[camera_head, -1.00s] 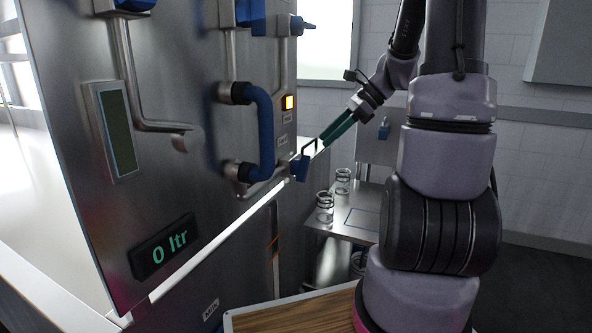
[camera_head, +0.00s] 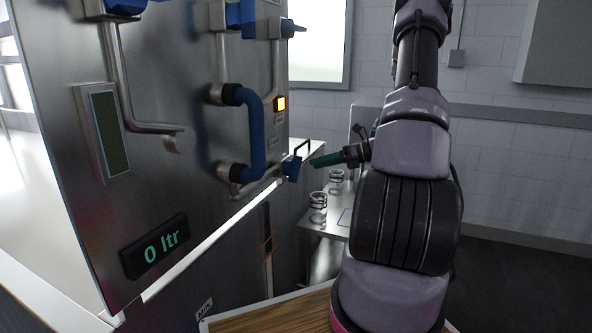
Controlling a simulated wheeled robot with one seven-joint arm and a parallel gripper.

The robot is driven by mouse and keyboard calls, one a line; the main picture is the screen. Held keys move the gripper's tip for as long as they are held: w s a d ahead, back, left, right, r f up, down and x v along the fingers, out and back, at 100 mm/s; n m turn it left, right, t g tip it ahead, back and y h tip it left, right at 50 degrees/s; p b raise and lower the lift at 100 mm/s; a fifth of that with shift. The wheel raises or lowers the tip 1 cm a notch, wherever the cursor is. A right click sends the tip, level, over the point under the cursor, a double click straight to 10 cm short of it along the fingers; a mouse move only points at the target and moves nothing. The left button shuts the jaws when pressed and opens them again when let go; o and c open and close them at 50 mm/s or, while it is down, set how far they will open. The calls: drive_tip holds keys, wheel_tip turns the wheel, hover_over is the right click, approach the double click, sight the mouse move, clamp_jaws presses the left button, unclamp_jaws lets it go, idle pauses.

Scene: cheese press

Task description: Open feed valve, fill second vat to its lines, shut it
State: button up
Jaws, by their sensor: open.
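A steel machine panel (camera_head: 185,190) fills the left side and carries several blue valve handles. One small blue valve handle (camera_head: 291,168) sits at the lower right of the panel, at the end of a pipe. My gripper (camera_head: 313,162), with teal fingers, is just right of this handle and points left at it, with what looks like a small gap. It is open and seems empty. I cannot tell which valve is the feed valve. A green "0 ltr" display (camera_head: 156,246) is low on the panel. No vat or fill lines can be clearly made out.
Glass jars (camera_head: 318,204) stand on a metal bench behind. A wooden-topped surface (camera_head: 270,318) is at the bottom.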

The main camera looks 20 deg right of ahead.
sight(297, 171)
drive_tip(key=x, duration=0.8)
drive_tip(key=shift+c, duration=0.3)
clamp_jaws()
